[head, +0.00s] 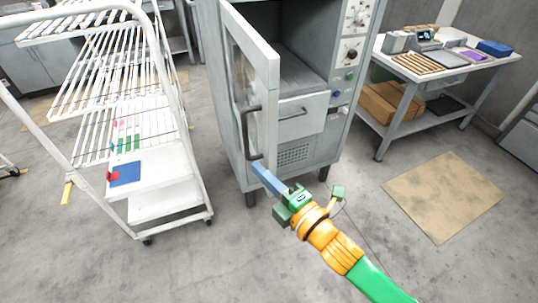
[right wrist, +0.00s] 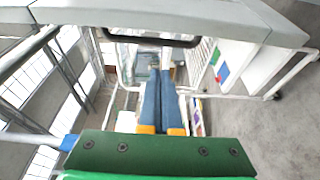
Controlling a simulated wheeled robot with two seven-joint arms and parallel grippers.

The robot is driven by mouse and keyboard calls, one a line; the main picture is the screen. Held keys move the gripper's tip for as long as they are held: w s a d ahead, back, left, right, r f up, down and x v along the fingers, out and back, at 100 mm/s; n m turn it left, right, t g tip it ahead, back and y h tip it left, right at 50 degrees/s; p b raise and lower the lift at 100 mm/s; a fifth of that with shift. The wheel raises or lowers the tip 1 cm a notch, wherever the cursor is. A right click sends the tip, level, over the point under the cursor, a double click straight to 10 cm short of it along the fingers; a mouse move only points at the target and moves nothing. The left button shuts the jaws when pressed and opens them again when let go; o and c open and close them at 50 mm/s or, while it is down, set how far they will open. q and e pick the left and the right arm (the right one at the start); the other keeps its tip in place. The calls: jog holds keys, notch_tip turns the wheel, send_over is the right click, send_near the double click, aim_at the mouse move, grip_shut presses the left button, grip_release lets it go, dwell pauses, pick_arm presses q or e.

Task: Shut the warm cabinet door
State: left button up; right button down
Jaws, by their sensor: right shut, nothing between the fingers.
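The warm cabinet (head: 310,155) is a grey upright unit with an open chamber. Its door (head: 268,75) is hinged on the left and stands open, swung out toward me, with a window and a dark bar handle (head: 244,135). My right gripper (head: 257,167) is shut and empty, its blue fingers at the door's lower front edge; I cannot tell whether they touch it. In the right wrist view the shut fingers (right wrist: 161,85) point below a dark handle (right wrist: 150,40) on a grey panel. My left gripper is not in view.
A white wire rack on casters (head: 165,195) stands left of the cabinet, close to the door. A work table (head: 400,75) with trays and devices stands at the right, a cardboard box (head: 390,103) on its lower shelf. A flat brown sheet (head: 445,197) lies on the floor. The front floor is clear.

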aim_at(269, 158)
jog(key=w, duration=0.1)
jog(key=w+d+p, duration=0.1)
jog(key=w+p, duration=0.1)
jog(key=w, duration=0.1)
jog(key=shift+d, duration=0.35)
